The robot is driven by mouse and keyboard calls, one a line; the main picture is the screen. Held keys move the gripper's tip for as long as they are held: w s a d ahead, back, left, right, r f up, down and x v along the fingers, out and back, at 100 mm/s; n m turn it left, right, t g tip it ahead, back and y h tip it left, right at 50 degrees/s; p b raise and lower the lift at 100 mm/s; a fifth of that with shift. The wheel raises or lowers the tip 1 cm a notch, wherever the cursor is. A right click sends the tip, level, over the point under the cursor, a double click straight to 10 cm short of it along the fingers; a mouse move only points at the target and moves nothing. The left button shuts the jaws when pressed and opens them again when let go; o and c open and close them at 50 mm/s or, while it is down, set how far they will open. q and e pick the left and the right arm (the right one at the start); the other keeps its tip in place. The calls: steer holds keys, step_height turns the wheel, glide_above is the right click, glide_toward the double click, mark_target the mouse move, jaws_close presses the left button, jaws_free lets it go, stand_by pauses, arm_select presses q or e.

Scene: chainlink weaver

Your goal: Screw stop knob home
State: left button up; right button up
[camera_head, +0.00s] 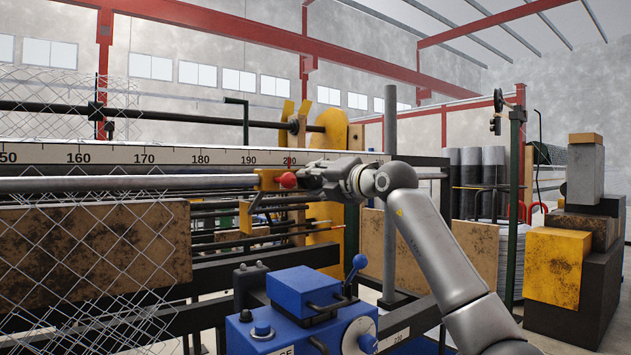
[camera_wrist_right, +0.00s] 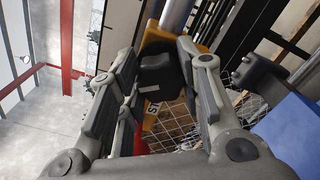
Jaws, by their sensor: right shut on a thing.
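I cannot tell how far the knob is seated. My left gripper is not in view.
The white ruler (camera_head: 110,155) runs above the steel bar (camera_head: 110,184). Chain-link mesh (camera_head: 85,255) hangs at the left. A blue control box (camera_head: 300,287) with a lever stands below my right arm. Yellow and dark blocks (camera_head: 557,265) are stacked at the right.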

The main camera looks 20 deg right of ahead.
steer(key=shift+f, duration=0.1)
steer(key=o, duration=1.1)
steer(key=v, duration=1.2)
